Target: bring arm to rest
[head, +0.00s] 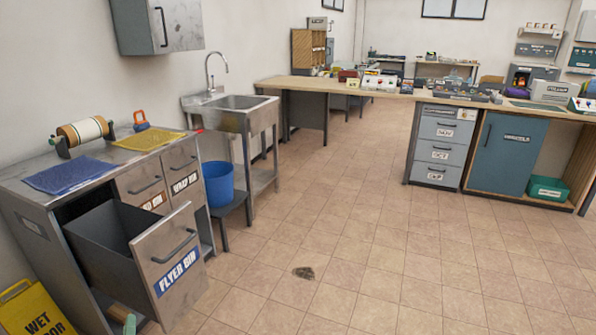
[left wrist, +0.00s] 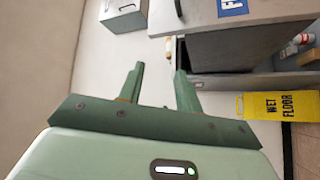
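My left gripper (left wrist: 159,82) shows in the left wrist view with its two green fingers apart and nothing between them. The left gripper looks clear of the drawer front. My right gripper is in neither view.
The metal cabinet (head: 35,190) carries a blue mat (head: 70,176), a yellow mat (head: 148,141) and a roll. A yellow wet floor sign (head: 35,312) stands at lower left. A blue bucket (head: 218,184) sits under the sink side. The tiled floor at centre and right is open.

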